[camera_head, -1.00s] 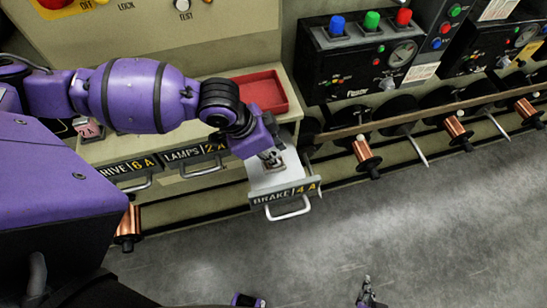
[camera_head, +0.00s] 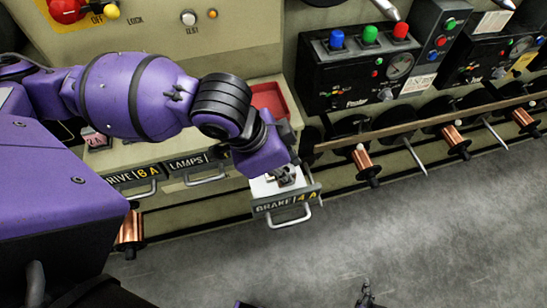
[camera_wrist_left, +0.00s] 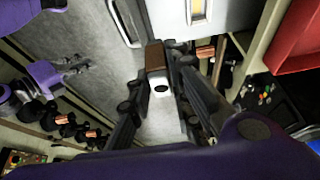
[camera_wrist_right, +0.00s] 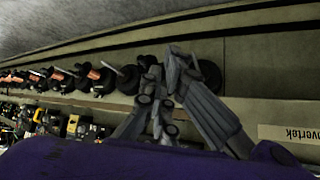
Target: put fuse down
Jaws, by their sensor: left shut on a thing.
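My left gripper (camera_wrist_left: 155,85) is shut on a fuse (camera_wrist_left: 157,62), a small block with a brown part and a white end with a dark dot. In the head view my left gripper (camera_head: 284,177) is over the open BRAKE 4A drawer (camera_head: 262,190), and its wrist hides much of the fuse. I cannot tell whether the fuse touches the drawer. The drawer (camera_wrist_left: 228,15) also shows at the top of the left wrist view. My right gripper (camera_head: 367,293) is low in the head view, away from the drawer; its finger opening is unclear in the right wrist view (camera_wrist_right: 163,65).
A red tray (camera_head: 268,96) sits on the counter behind the drawer. The LAMPS drawer (camera_head: 187,165) and another labelled drawer (camera_head: 133,180) are to the left. Copper spools (camera_head: 367,165) on a rail and black control boxes (camera_head: 345,65) are to the right. The grey floor in front is clear.

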